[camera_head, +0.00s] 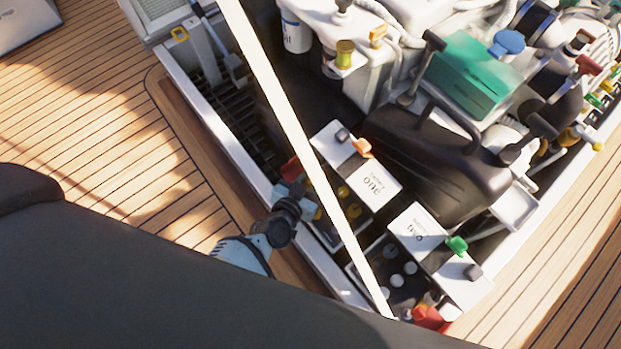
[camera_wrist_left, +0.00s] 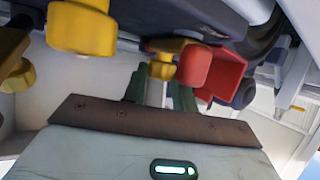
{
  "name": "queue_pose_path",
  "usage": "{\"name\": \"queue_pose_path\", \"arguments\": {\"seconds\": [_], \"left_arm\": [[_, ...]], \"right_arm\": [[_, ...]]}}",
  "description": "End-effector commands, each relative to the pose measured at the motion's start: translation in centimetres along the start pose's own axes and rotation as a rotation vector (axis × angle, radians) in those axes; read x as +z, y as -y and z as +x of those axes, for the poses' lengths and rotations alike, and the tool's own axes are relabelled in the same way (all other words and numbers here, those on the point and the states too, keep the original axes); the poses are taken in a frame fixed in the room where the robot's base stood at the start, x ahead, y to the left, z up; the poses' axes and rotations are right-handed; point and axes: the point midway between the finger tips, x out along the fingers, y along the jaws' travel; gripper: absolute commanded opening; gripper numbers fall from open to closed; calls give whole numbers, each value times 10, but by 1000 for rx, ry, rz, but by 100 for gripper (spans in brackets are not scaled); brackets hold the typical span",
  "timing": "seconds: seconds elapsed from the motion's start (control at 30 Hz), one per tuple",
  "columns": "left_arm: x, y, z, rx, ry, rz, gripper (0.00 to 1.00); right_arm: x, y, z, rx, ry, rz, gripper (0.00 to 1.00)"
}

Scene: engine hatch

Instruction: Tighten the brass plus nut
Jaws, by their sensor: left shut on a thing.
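The brass plus nut (camera_wrist_left: 162,68) shows in the left wrist view as a yellow knob between the two dark green fingers of my left gripper (camera_wrist_left: 158,92). The fingers are closed around its lower part. A red cap (camera_wrist_left: 225,76) with a rounded red end sits just right of the nut. In the head view my left gripper (camera_head: 298,192) reaches over the near edge of the hatch, next to the battery (camera_head: 372,183) and a red cap (camera_head: 291,169). I cannot make out the gripped nut there. My right gripper is not in view.
A pale bar (camera_head: 285,105) crosses the hatch diagonally. A second battery (camera_head: 418,229) with a green cap (camera_head: 457,245) stands to the right. A black canister (camera_head: 425,165) lies behind. Another yellow knob (camera_wrist_left: 82,28) hangs close in the wrist view. Wooden deck (camera_head: 110,140) surrounds the hatch.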

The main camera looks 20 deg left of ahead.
Motion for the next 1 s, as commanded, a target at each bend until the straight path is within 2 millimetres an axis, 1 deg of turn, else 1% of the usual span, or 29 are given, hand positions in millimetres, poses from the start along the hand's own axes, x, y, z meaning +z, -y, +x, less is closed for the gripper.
{"name": "queue_pose_path", "arguments": {"seconds": [0.17, 0.37, 0.8, 1.0], "left_arm": [[1, 1, 0, 9, 1, 4, 5], [2, 2, 0, 59, 1, 30, 5], [3, 6, 2, 279, 1, 123, 5], [1, 7, 2, 358, 1, 156, 5]], "right_arm": [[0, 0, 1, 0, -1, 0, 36], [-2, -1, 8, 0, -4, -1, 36], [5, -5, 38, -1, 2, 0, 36], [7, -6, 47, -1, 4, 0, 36]]}}
